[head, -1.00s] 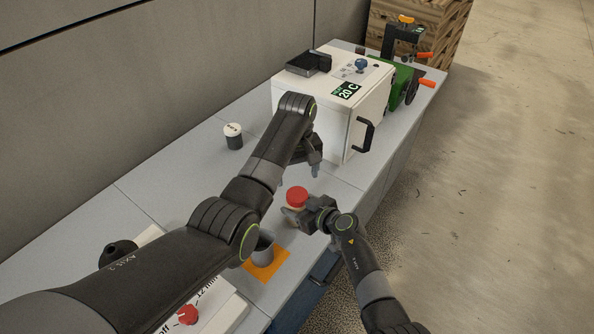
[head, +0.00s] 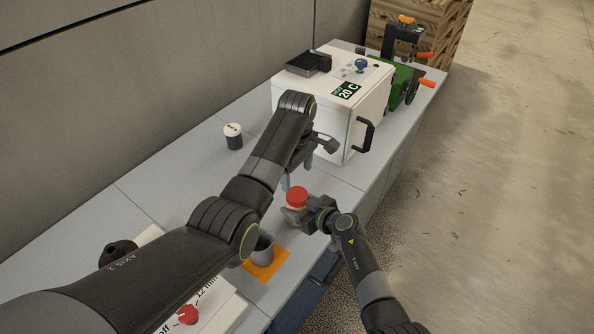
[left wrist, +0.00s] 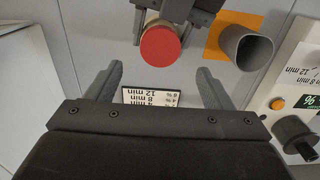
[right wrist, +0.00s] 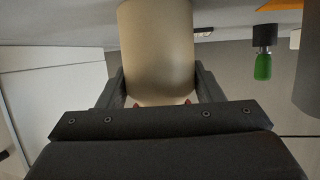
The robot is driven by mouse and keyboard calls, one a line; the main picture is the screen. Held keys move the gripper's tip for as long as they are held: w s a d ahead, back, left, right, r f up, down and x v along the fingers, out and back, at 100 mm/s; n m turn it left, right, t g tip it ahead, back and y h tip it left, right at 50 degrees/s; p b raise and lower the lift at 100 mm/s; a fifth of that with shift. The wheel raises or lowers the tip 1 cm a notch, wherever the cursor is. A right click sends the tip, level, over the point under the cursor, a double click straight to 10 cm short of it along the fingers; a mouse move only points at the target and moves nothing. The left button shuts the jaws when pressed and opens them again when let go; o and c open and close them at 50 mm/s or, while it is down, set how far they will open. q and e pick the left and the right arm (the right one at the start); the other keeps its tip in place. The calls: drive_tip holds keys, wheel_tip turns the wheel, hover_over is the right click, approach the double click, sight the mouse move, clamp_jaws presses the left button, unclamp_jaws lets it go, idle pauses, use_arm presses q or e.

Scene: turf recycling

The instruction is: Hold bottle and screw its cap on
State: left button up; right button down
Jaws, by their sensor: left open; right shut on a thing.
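The bottle (right wrist: 158,50) has a beige body and fills the middle of the right wrist view. Its red cap (head: 297,196) sits on its top in the head view and also shows as a red disc in the left wrist view (left wrist: 160,46). How tightly the cap sits cannot be told. My right gripper (head: 305,215) is shut around the bottle's body and holds it upright. My left gripper (head: 298,178) is open and empty, pointing down above and just behind the cap. In the left wrist view the cap lies beyond its spread fingertips (left wrist: 160,80), not between them.
A grey cup (head: 264,250) stands on an orange square (head: 268,268) near the bottle. A white box (head: 320,100) with a black handle stands behind my left gripper. A control panel with a red knob (head: 188,314) is at the front. A white-topped jar (head: 233,137) stands at the back.

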sight(298, 194)
use_arm(q)
drive_tip(key=shift+f, duration=3.95)
drive_tip(key=c, duration=1.1)
drive_tip(key=m, duration=0.6)
drive_tip(key=shift+m, duration=0.3)
drive_tip(key=m, duration=0.5)
drive_tip(key=shift+m, duration=0.3)
drive_tip(key=o, duration=1.1)
